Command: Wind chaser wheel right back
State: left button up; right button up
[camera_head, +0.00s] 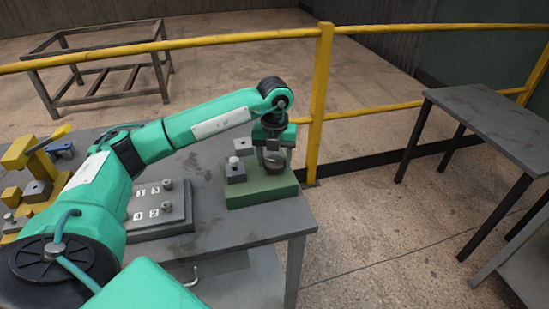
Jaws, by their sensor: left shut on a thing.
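My left gripper (274,153) points down over the right part of a green base block (262,192) at the table's right end. It is shut on a dark grey rounded piece, which looks like the chaser wheel (275,164). The fingers partly cover this piece, and its exact shape and its contact with the base are hard to tell. A small grey block with a pale knob (234,170) stands on the left part of the same base, apart from the gripper. My right gripper is not in view.
A grey plate (178,222) with white number marks and knobs lies left of the green base on the grey table (235,233). Yellow fixtures (22,158) stand at the far left. A yellow railing (320,95) runs behind the table. Another table (490,110) stands at right, across open floor.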

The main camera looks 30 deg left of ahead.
aim_at(274, 161)
pick_arm(q)
jog(key=shift+r, duration=0.15)
jog(key=o, duration=1)
jog(key=shift+c, duration=0.2)
jog(key=shift+r, duration=0.45)
notch_tip(274, 161, up, 13)
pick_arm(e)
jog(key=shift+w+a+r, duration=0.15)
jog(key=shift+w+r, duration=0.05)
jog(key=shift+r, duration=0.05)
